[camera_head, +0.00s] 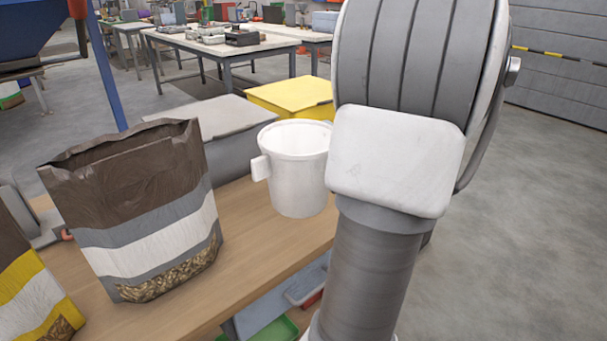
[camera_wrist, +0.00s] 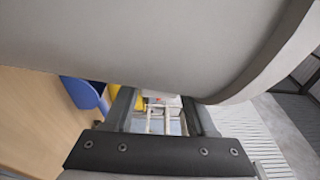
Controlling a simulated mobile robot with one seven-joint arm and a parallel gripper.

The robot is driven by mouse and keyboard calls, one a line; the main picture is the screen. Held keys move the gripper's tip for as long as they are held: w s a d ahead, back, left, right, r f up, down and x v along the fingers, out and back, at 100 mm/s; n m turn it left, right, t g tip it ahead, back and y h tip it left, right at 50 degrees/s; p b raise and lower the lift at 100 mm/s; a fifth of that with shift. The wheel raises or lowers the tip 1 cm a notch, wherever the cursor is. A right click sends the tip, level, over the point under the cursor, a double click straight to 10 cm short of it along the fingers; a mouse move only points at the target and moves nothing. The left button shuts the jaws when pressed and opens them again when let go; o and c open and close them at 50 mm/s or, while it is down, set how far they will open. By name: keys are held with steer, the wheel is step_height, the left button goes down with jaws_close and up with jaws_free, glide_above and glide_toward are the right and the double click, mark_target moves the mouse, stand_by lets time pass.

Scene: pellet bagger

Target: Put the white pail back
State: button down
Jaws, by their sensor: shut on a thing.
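The white pail (camera_head: 297,185) appears at the right side of the wooden bench in the head view, upright, its open top facing up. A small white lug (camera_head: 261,167) sticks out from its left side. Whether its base touches the bench is unclear. In the wrist view the pail's pale curved wall (camera_wrist: 150,40) fills the top of the picture. My gripper (camera_wrist: 160,103) is shut on the pail; the wall hides the fingertips and the exact contact. In the head view my arm covers the pail's right edge and hides the gripper.
A brown open-topped bag (camera_head: 145,205) and a yellow-banded bag (camera_head: 32,300) stand on the bench (camera_head: 240,255) to the left. Behind the pail are a grey lidded bin (camera_head: 215,120) and a yellow bin (camera_head: 290,95). Open floor lies to the right.

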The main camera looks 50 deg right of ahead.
mark_target(310, 146)
steer(key=w+f, duration=0.1)
steer(key=w, duration=0.1)
steer(key=w+f+b, duration=0.1)
steer(key=w, duration=0.1)
steer(key=w+f, duration=0.1)
steer(key=w, duration=0.1)
steer(key=shift+f, duration=0.4)
steer(key=shift+f+b, duration=0.85)
steer(key=shift+f, duration=1.05)
steer(key=shift+f+b, duration=0.25)
steer(key=shift+b, duration=0.1)
steer(key=shift+c, duration=1.1)
jaws_free()
steer(key=shift+r, duration=0.1)
steer(key=shift+r, duration=0.1)
